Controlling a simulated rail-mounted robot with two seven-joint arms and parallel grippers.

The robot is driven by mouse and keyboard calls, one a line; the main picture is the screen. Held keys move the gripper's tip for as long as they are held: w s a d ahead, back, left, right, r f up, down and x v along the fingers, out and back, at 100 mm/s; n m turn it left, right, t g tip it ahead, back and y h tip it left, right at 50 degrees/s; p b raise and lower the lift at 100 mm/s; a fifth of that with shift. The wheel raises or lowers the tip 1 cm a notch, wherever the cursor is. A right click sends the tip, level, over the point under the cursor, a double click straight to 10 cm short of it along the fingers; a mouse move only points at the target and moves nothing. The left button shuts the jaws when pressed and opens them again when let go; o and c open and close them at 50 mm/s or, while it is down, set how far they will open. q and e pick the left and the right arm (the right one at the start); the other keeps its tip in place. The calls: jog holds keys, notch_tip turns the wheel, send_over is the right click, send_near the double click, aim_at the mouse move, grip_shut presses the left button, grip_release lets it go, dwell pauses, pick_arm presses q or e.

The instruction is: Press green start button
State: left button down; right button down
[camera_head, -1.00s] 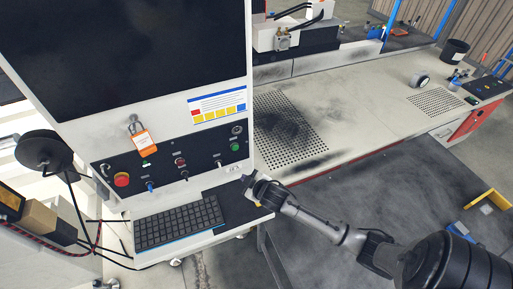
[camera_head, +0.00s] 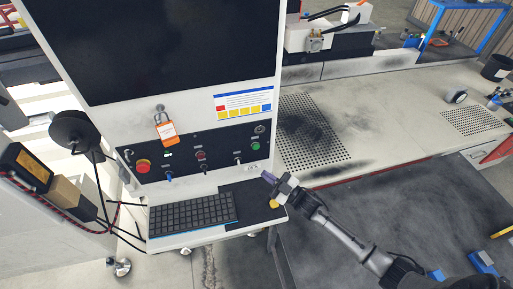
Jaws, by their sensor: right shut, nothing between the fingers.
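The green button (camera_head: 255,145) sits at the right end of the black control panel (camera_head: 222,151), below a dark round switch. My right gripper (camera_head: 268,177) is below and slightly right of the button in the picture, near the panel's lower right corner. Its fingers are closed and empty, pointing up and left toward the panel. A gap shows between the fingertips and the button. My left gripper is not in view.
A red emergency stop (camera_head: 143,166), small switches and a red button (camera_head: 201,155) share the panel. An orange tag (camera_head: 166,132) hangs above it. A keyboard (camera_head: 192,213) lies on the shelf below. A perforated worktop (camera_head: 385,120) extends right.

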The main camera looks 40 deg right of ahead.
aim_at(256, 147)
jog(key=shift+w+d, duration=0.1)
dwell(0.3)
jog(key=w+d+b, duration=0.3)
jog(key=w+b, duration=0.1)
jog(key=w, duration=0.4)
jog(key=shift+d+b, duration=0.2)
jog(key=shift+b, duration=0.2)
dwell(0.7)
dwell(0.7)
jog(key=shift+d, duration=0.1)
dwell(0.5)
